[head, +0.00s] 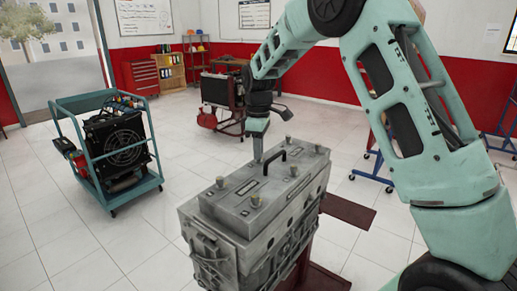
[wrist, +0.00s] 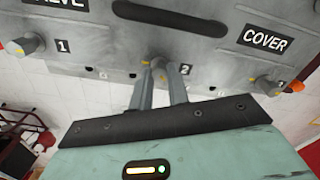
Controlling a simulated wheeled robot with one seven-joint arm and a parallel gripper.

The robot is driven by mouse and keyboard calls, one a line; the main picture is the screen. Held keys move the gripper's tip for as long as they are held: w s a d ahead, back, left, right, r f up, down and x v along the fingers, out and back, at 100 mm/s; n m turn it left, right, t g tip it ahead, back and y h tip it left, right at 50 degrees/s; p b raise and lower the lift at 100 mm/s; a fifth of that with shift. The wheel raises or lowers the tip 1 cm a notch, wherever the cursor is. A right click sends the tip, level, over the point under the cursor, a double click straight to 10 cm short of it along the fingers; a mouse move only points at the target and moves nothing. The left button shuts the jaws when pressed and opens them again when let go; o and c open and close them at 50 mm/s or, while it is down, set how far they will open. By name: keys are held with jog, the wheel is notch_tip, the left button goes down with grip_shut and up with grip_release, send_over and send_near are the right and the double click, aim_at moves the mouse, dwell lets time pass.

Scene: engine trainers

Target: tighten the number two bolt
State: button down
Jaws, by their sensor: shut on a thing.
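The number two bolt (wrist: 158,65) is a grey knob with a yellowish mark, beside a "2" label (wrist: 185,69) on the grey valve cover (wrist: 215,60). My gripper (wrist: 159,84) is shut on this bolt, with its two grey fingers reaching up to it from either side.
Bolt one (wrist: 26,45) and another bolt (wrist: 268,86) stand on either side. A teal cart (head: 77,172) with a radiator stands left; another engine stand (head: 222,92) is behind. Tiled floor between is clear.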

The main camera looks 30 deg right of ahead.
jog(key=m, duration=1.1)
jog(key=m+p, duration=0.1)
jog(key=m, duration=0.2)
jog(key=shift+m, duration=0.3)
jog(key=m, duration=0.3)
jog(key=shift+m+p, duration=0.3)
jog(key=m, duration=0.3)
jog(key=shift+m+p, duration=0.3)
jog(key=shift+p, duration=0.1)
jog(key=m+p, duration=0.1)
jog(key=m, duration=0.2)
jog(key=shift+m, duration=0.3)
jog(key=shift+m+p, duration=0.55)
jog(key=shift+m, duration=1.15)
